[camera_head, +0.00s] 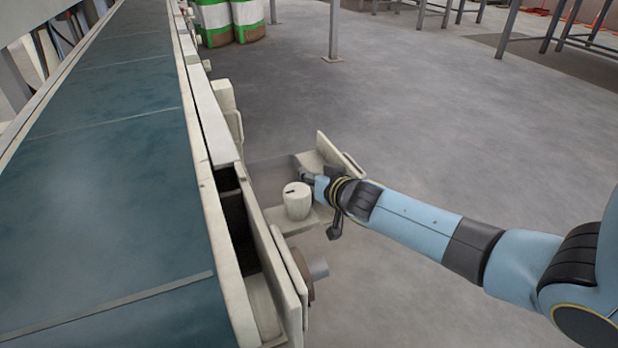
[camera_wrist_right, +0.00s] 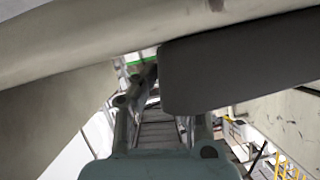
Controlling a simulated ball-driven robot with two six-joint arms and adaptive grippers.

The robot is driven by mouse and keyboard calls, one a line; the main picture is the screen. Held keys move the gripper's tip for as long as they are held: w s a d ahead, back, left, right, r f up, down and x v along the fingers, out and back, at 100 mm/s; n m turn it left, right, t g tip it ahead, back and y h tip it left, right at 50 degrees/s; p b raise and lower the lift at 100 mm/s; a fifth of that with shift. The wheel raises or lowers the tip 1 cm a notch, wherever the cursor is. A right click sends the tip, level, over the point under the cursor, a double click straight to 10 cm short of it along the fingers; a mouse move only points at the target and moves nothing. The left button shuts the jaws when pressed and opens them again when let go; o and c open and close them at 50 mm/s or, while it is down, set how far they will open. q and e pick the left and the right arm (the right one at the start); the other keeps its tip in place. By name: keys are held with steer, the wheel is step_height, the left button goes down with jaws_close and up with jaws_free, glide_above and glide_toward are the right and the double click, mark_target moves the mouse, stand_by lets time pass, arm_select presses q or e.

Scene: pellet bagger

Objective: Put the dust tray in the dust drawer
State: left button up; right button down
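A pale open-topped drawer-like part (camera_head: 268,178) with a grey inside sticks out from the conveyor's side in the head view. An upright beige panel (camera_head: 339,155) stands at its outer end. I cannot tell for certain whether this is the dust drawer, and no separate dust tray is clear. My right gripper (camera_head: 309,179) is at the panel's near end, beside a white cylinder. In the right wrist view, the gripper's linkage (camera_wrist_right: 165,140) reaches up to a dark grey block (camera_wrist_right: 235,65) under a beige bar (camera_wrist_right: 130,40). Its grip is hidden. My left gripper is out of view.
A conveyor with a blue-green belt (camera_head: 100,170) fills the left. Its side has a dark opening (camera_head: 238,215). The white cylinder (camera_head: 297,202) stands on a beige ledge (camera_head: 290,222).

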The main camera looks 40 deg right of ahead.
steer(key=c, duration=1.5)
jaws_free()
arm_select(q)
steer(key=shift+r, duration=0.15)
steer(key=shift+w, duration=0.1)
arm_select(e)
steer(key=shift+r, duration=0.1)
steer(key=shift+r, duration=0.15)
steer(key=v, duration=1)
steer(key=shift+s, duration=0.4)
steer(key=shift+s+r, duration=0.25)
steer(key=shift+s, duration=0.25)
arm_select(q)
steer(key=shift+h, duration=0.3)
